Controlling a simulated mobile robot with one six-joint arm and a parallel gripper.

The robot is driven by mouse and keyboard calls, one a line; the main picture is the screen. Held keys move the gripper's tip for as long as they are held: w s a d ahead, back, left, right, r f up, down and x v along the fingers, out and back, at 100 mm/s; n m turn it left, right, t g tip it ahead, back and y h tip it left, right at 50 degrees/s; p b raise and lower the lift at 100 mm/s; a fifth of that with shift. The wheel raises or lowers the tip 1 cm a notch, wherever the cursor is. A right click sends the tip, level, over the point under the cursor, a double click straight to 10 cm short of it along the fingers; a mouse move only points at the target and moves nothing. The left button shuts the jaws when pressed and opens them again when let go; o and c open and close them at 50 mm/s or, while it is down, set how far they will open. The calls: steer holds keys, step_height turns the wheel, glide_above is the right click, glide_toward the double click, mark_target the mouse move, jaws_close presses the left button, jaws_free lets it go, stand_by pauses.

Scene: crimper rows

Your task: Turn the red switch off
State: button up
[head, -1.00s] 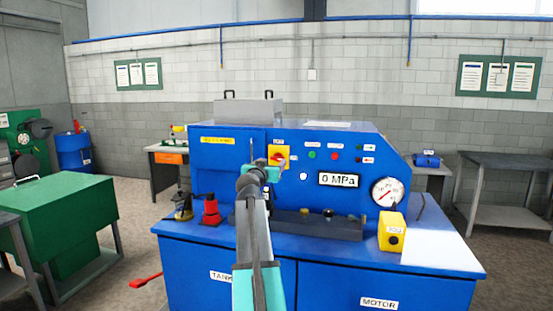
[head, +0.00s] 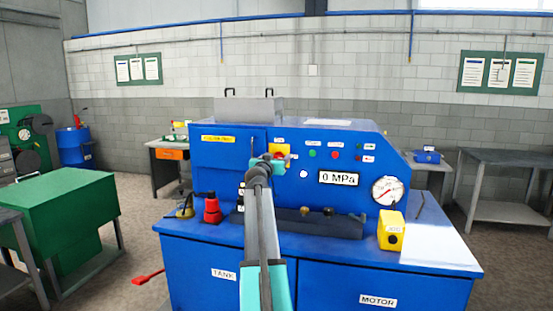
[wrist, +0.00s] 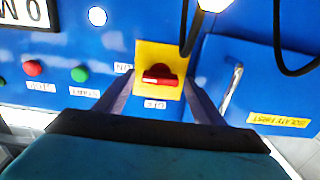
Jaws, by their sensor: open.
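The red switch (wrist: 162,75) is a rotary knob on a square yellow plate (wrist: 147,52) on the front of the blue machine. In the wrist view its bright red bar lies level. Small labels sit beside and below the plate in that view; they look like ON and OFF but are upside down. In the head view the switch (head: 279,157) is partly hidden behind my gripper (head: 268,161). My gripper is open and empty, its dark fingers (wrist: 159,80) on either side of the switch. I cannot tell whether they touch it.
A red button (wrist: 33,68) and a green button (wrist: 79,74) are beside the switch. A black cable (wrist: 187,35) and a metal handle (wrist: 232,88) are close on the other side. A display (head: 339,178) reads 0 MPa. A red bottle-like object (head: 212,209) stands on the bench below.

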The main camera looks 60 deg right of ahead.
steer(key=c, duration=1)
steer(key=shift+c, duration=0.2)
